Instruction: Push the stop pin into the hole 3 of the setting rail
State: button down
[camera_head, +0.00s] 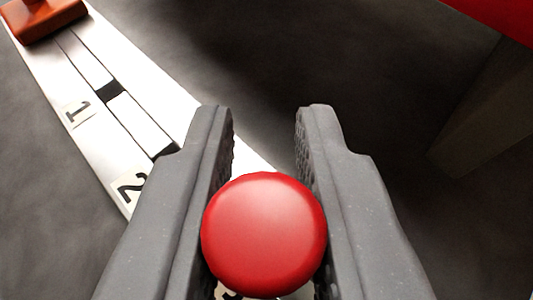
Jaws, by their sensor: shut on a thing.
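My gripper (265,135) is shut on the stop pin, whose round red head (264,235) shows between the two grey fingers. The pin's shaft is hidden below the head. The setting rail (130,48) is a pale metal strip running from the top left down under my gripper. Labels 1 (78,112) and 2 (130,187) show on it, each near a dark spot in its central groove. The head and fingers cover the rail below label 2. A bit of another label shows under the head, too hidden to read. Hole 3 is not visible, and I cannot tell whether the pin touches the rail.
An orange-brown block (42,18) sits on the rail at the top left. A red surface (500,15) juts in at the top right, above a brownish post (482,110). The grey floor (330,60) between rail and post is clear and partly in shadow.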

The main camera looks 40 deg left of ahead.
jog(key=shift+f, duration=0.2)
jog(key=c, duration=1.2)
grip_release()
jog(key=shift+c, duration=0.2)
jog(key=v, duration=1.3)
jog(key=shift+s+d+p, duration=0.2)
jog(key=shift+s+p, duration=0.15)
jog(key=shift+p, duration=0.05)
